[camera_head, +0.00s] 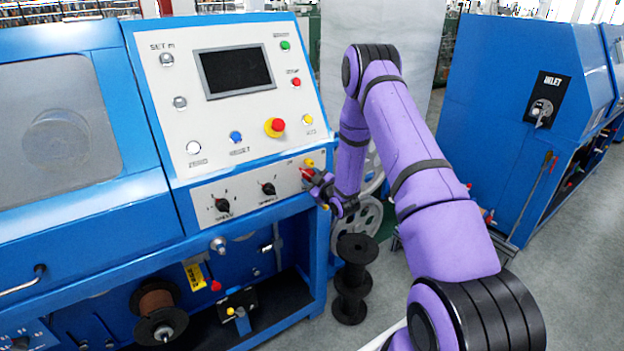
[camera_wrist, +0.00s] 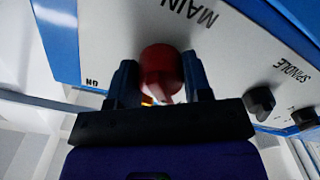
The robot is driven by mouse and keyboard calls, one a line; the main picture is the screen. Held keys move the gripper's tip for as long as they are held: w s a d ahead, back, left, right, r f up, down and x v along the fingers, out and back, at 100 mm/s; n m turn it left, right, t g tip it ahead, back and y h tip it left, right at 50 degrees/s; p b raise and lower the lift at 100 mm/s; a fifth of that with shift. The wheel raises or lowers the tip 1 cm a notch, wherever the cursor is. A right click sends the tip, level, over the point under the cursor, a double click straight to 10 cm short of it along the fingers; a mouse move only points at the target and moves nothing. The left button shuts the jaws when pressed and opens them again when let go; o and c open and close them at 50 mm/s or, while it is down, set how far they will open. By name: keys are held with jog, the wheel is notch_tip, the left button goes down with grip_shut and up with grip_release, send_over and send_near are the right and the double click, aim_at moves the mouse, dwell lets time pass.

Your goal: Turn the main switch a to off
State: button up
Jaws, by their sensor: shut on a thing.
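The main switch is a red knob (camera_wrist: 160,68) on the white panel, under the word MAIN in the wrist view. In the head view the red knob (camera_head: 306,173) shows at the right end of the lower panel, partly hidden by my gripper (camera_head: 322,184). My gripper (camera_wrist: 160,85) has one finger on each side of the red knob and is shut on it. An orange spot shows below the knob between the fingers. The switch's exact angle cannot be told.
Above are a red emergency button (camera_head: 274,127) and a screen (camera_head: 235,72). Black spools (camera_head: 353,280) stand on the floor below my gripper.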

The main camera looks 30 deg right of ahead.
jog(key=shift+n, duration=0.4)
jog(key=o, duration=1.3)
jog(key=shift+s, duration=0.1)
jog(key=s, duration=1)
jog(key=shift+s+d, duration=0.15)
jog(key=shift+s, duration=0.15)
